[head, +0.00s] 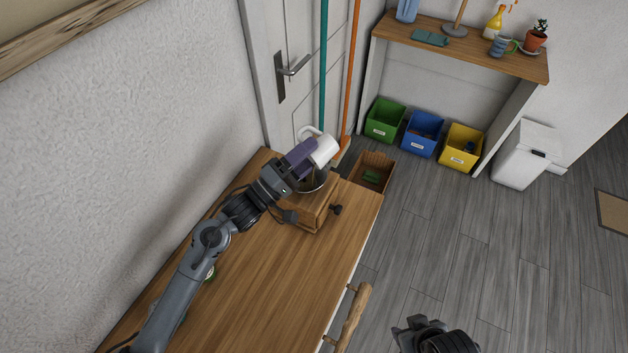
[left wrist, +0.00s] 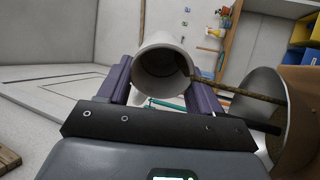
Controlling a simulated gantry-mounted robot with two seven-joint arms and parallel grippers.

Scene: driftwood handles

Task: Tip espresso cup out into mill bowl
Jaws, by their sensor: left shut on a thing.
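My left gripper (head: 308,159) is shut on the white espresso cup (head: 324,149) and holds it above the mill at the far end of the wooden counter. The cup is tipped over. In the left wrist view, the cup (left wrist: 158,50) sits between the purple fingers with its mouth toward the camera and a dark patch inside. The mill (head: 311,214) is a wooden box with a dark knob. Its metal bowl (head: 313,184) is partly hidden beneath the gripper. The bowl (left wrist: 250,84) also shows right of the cup in the left wrist view. My right gripper (head: 418,326) is over the floor; its jaws are unclear.
The counter (head: 270,290) is mostly clear in front of the mill. A wall and a door (head: 262,50) stand close behind. A teal pole (head: 323,60) and an orange pole (head: 350,70) stand beyond the mill. A wooden bin (head: 376,160) is at the counter's far end.

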